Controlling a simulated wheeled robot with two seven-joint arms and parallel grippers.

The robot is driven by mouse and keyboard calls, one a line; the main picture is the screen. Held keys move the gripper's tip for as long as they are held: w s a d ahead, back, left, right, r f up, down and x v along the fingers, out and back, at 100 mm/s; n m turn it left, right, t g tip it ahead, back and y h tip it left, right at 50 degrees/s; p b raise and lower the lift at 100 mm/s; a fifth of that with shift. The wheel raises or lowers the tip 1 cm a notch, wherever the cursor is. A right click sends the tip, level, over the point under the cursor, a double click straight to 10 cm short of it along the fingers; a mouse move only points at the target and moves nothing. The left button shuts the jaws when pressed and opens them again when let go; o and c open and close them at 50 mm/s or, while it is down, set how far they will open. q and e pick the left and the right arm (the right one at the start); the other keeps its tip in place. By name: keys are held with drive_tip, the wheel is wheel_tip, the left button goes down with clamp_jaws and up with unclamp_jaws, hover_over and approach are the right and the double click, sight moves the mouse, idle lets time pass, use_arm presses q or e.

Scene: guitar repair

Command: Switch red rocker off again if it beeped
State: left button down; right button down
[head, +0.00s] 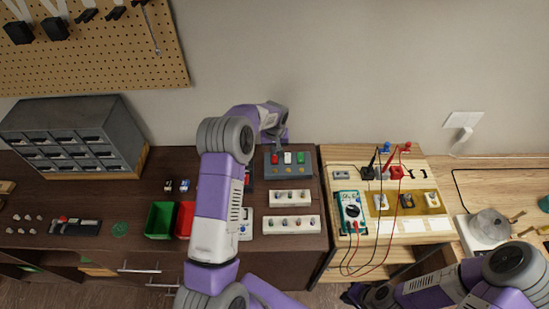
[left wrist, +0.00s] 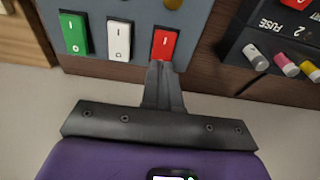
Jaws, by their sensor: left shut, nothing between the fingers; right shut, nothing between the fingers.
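The red rocker (head: 275,159) is on a grey switch box (head: 289,174) at the back of the dark bench, beside a white rocker (head: 288,158) and a green rocker (head: 301,158). In the left wrist view the red rocker (left wrist: 164,44) shows an "I" mark; its near end is hidden behind my fingertips. My left gripper (left wrist: 162,70) is shut and empty, its tips at that near end. I cannot tell whether they touch it, or which way the rocker is tilted. My right gripper (head: 352,295) is shut and empty at the bottom of the head view, away from the box.
White switch strips (head: 291,225) lie in front of the box. A dark fuse panel (left wrist: 275,50) stands close beside it. Red (head: 185,218) and green (head: 160,220) bins are to the left. A teal multimeter (head: 351,211) with leads lies on the light board to the right.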

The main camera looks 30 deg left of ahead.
use_arm(q)
drive_tip(key=shift+s+f+b, duration=0.1)
drive_tip(key=shift+f+b, duration=0.3)
drive_tip(key=shift+f, duration=0.25)
drive_tip(key=shift+r+p, duration=1.95)
drive_tip(key=shift+r, duration=1.6)
